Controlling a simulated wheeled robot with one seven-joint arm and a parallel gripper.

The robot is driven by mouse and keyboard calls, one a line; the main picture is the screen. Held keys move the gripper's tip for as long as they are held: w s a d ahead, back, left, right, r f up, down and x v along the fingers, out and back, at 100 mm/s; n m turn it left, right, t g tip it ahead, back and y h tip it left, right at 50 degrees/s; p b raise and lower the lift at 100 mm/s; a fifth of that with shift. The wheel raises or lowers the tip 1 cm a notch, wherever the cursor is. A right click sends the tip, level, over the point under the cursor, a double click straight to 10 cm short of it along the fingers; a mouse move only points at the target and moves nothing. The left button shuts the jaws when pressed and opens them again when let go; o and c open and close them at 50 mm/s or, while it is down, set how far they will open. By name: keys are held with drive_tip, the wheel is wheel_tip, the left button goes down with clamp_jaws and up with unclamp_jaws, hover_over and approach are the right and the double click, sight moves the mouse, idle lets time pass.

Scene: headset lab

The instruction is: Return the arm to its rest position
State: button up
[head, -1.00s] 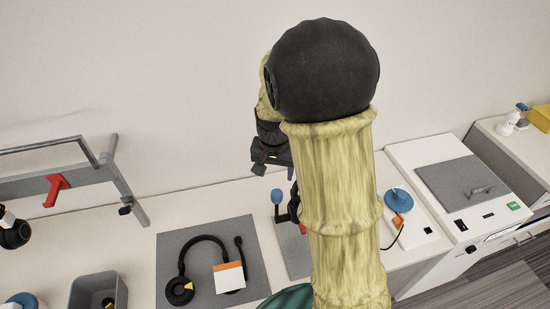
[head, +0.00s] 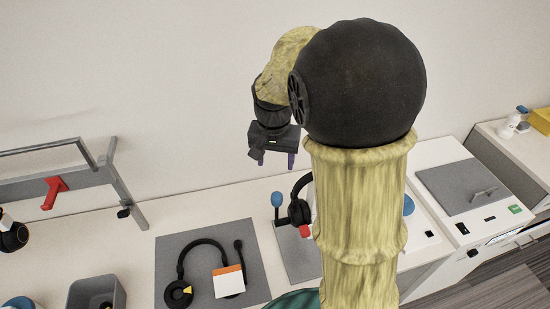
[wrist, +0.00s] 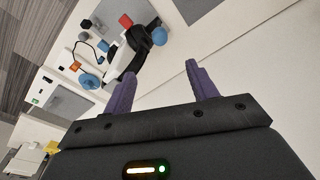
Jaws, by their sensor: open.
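My gripper (head: 276,161) hangs in front of the pale wall, above the back of the counter, with its fingers pointing down in the head view. Its two purple fingers (wrist: 160,58) are spread apart with nothing between them in the wrist view. My yellow arm with its black round joint rises on the right of the head view and hides part of the counter.
A second headset (head: 183,270) lies on a grey mat (head: 215,235) beside a white and orange card (head: 229,281). A grey bin (head: 97,290) and a rack with a red hook (head: 54,192) are at left. A white machine with a grey lid (head: 463,187) stands at right.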

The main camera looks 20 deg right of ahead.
idle(0.3)
drive_tip(key=s+f+n+t, duration=0.1)
drive_tip(key=s+f+n, duration=0.4)
drive_tip(key=s, duration=0.7)
drive_tip(key=shift+s+d+f+y, duration=0.2)
drive_tip(key=shift+d+f+y, duration=0.1)
drive_tip(key=shift+d+f, duration=0.2)
wheel_tip(320, 180, down, 7)
drive_tip(key=b, duration=0.7)
drive_tip(key=shift+s, duration=0.45)
drive_tip(key=shift+c, duration=0.5)
